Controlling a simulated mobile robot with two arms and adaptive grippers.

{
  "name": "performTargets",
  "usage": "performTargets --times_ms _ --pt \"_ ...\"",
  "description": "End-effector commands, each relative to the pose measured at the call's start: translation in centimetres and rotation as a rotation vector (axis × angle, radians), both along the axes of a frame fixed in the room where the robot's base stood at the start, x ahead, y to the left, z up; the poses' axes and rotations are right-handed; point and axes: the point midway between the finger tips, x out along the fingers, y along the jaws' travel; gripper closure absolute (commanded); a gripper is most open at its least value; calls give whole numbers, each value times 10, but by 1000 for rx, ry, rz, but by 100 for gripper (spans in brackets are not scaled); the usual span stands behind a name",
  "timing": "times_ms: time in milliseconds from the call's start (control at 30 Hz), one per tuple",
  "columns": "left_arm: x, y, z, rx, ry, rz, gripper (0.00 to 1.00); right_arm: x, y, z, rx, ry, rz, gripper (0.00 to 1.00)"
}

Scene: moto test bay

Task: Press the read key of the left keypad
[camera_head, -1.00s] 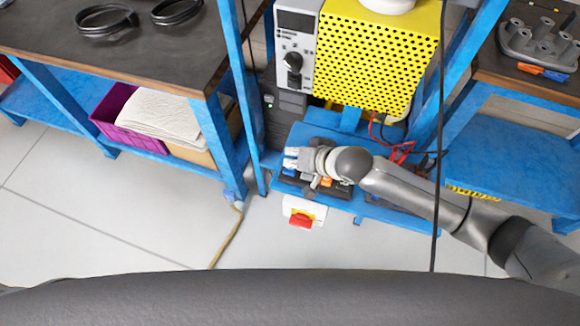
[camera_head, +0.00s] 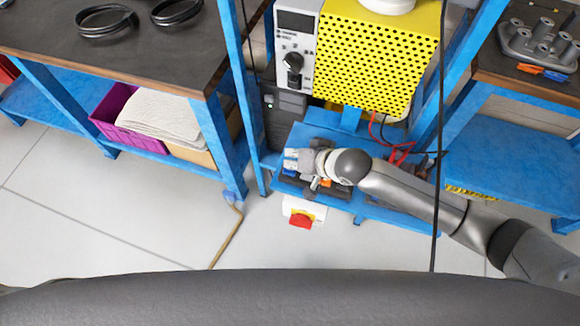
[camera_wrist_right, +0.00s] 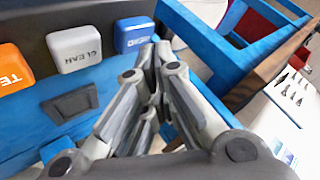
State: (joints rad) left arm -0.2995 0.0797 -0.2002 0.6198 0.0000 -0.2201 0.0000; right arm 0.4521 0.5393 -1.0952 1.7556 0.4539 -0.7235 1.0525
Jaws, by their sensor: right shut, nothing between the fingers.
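The keypad (camera_head: 342,191) is a dark box on the blue shelf, partly hidden under my right gripper (camera_head: 290,160). In the right wrist view it carries a blue key (camera_wrist_right: 133,34), a white key marked CLEAR (camera_wrist_right: 74,48) and an orange key (camera_wrist_right: 13,69) cut by the left edge. The blue key's lettering is too small to read surely. My right gripper, which also shows in the wrist view (camera_wrist_right: 158,50), is shut and empty. Its fingertips appear beside the blue key's lower right edge; contact cannot be told. My left gripper is not in view.
A red switch on a white box (camera_head: 301,220) sits at the shelf's front. A yellow perforated cabinet (camera_head: 375,55) and a grey panel with a knob (camera_head: 293,60) stand behind. Blue posts flank the bay. A black cable (camera_head: 437,150) hangs across my right arm.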

Motion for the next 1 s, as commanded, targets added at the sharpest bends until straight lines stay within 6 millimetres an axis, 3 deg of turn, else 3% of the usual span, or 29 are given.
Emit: performTargets --times_ms 1000 --pt "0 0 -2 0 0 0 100 0 0 -10 0 1 -1 100"
